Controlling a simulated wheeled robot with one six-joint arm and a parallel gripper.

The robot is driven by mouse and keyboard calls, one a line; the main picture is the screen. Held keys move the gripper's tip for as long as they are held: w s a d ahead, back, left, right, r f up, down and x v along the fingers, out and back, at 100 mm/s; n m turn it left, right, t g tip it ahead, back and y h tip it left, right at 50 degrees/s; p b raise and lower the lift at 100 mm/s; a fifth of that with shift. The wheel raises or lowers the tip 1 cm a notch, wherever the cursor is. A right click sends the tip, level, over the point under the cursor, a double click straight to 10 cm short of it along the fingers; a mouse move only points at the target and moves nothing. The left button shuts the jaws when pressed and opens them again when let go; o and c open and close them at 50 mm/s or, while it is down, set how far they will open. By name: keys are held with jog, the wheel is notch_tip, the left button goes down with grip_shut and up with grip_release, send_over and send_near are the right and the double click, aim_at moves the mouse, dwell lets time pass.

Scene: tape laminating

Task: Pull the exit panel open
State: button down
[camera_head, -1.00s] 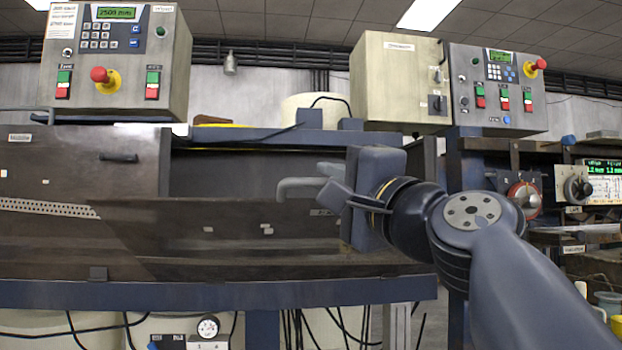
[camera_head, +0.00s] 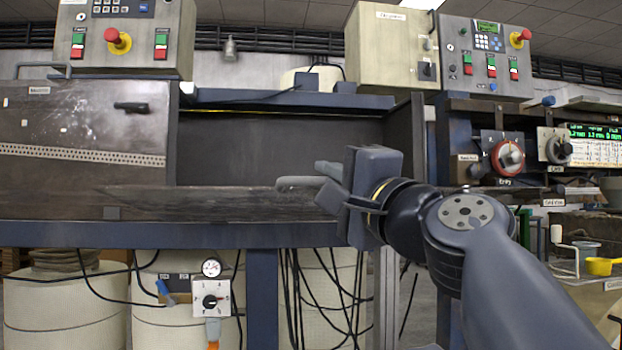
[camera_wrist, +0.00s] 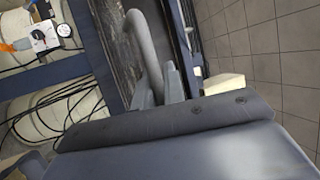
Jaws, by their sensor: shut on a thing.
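The exit panel (camera_head: 215,203) is a dark, wide slab, seen nearly edge-on and lying close to level below a dark opening (camera_head: 280,150) in the machine front. Its grey curved handle (camera_head: 294,183) points out to the left of my gripper (camera_head: 328,182). In the wrist view the handle (camera_wrist: 148,50) rises from between the fingers of my gripper (camera_wrist: 160,92), which are shut on it. The dark panel face (camera_wrist: 112,35) lies beside the handle there. My gripper hides part of the panel in the head view.
A second panel (camera_head: 70,125) with a black handle is upright and closed at left. A blue beam (camera_head: 130,235) runs beneath. Control boxes stand above, and dial knobs (camera_head: 507,157) sit at right. Loose cables (camera_head: 310,290) hang below.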

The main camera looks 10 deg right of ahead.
jog(key=shift+s+a+r, duration=0.1)
jog(key=shift+s+r, duration=0.3)
jog(key=shift+r, duration=0.05)
jog(key=c, duration=1.5)
grip_release()
jog(key=shift+s, duration=0.2)
jog(key=shift+c, duration=0.2)
jog(key=shift+o, duration=0.3)
jog(key=shift+w+f, duration=0.1)
